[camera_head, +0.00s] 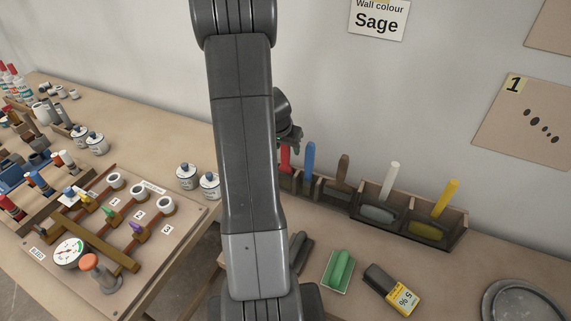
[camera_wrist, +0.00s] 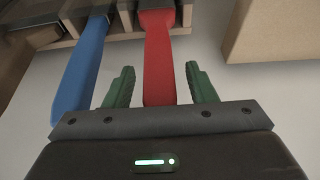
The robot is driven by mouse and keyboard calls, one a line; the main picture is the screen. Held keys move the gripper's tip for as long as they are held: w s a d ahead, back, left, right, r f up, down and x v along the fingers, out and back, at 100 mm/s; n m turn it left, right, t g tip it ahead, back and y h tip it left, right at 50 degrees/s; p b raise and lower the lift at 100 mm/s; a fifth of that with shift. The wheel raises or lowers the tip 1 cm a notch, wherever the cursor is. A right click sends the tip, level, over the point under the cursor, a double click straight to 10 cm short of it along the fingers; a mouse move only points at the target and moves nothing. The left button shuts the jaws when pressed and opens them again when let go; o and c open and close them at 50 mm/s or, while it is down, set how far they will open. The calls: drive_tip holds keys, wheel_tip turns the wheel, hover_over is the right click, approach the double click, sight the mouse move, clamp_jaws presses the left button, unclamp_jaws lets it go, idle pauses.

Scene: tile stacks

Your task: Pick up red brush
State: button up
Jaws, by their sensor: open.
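The red brush (camera_wrist: 158,60) stands in a wooden rack with its handle up. In the wrist view its handle runs between the two green fingers of my gripper (camera_wrist: 161,88), which is open, with a gap on each side of the handle. In the head view a short part of the red brush (camera_head: 285,160) shows just right of my arm, below my gripper (camera_head: 290,136). The fingertips are hard to make out there, and the brush's lower end is hidden.
A blue-handled brush (camera_head: 308,164) stands close beside the red one. Brown (camera_head: 342,170), white (camera_head: 388,184) and yellow (camera_head: 446,198) handles stand farther right in the rack (camera_head: 455,237). The wall is close behind.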

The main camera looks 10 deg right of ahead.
drive_tip(key=c, duration=1.1)
